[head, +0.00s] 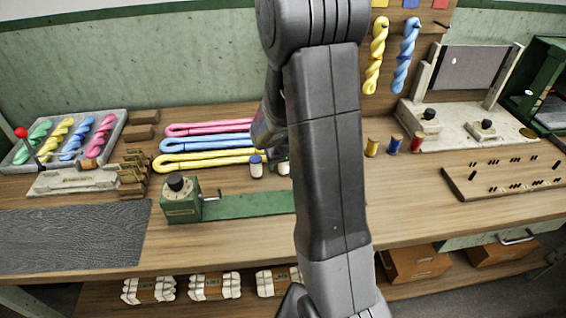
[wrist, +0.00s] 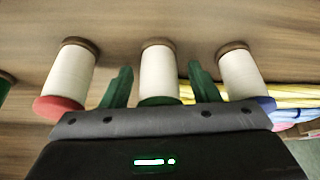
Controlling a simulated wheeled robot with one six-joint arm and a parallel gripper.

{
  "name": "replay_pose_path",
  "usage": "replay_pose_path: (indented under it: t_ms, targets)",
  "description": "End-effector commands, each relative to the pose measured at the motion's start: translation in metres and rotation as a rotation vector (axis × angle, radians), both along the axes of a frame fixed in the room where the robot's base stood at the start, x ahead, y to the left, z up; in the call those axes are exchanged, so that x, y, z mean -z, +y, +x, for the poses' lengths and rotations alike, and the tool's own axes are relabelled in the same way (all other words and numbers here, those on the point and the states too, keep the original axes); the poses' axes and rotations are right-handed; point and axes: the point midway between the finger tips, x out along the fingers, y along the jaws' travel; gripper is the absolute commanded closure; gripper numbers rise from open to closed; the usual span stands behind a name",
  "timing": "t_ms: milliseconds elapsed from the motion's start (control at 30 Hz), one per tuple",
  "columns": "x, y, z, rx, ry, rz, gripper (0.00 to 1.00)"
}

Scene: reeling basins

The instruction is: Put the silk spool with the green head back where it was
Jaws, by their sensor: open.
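In the wrist view the silk spool with the green head (wrist: 158,74) is a white cylinder with a brown far end and its green head toward me. My gripper (wrist: 160,67) is open. Its two green fingers stand one on each side of this spool, with small gaps, so it is not gripped. A red-headed spool (wrist: 68,75) is to the left and a blue-headed spool (wrist: 242,75) to the right, both outside the fingers.
Pink, blue and yellow skeins (head: 205,160) lie left of the spools. A green device with a black knob (head: 182,198) and a green strip (head: 245,205) are in front. Small yellow (head: 372,147), blue (head: 394,145) and red (head: 417,143) spools stand right of my arm.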

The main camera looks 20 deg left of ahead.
Motion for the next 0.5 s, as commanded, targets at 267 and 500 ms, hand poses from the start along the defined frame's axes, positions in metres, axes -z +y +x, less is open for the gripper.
replay_pose_path:
  t_ms: [267, 500]
  targets:
    - [-0.012, -0.002, -0.002, 0.000, -0.002, 0.002, 0.45]
    - [-0.047, -0.011, -0.013, 0.000, -0.005, 0.004, 0.45]
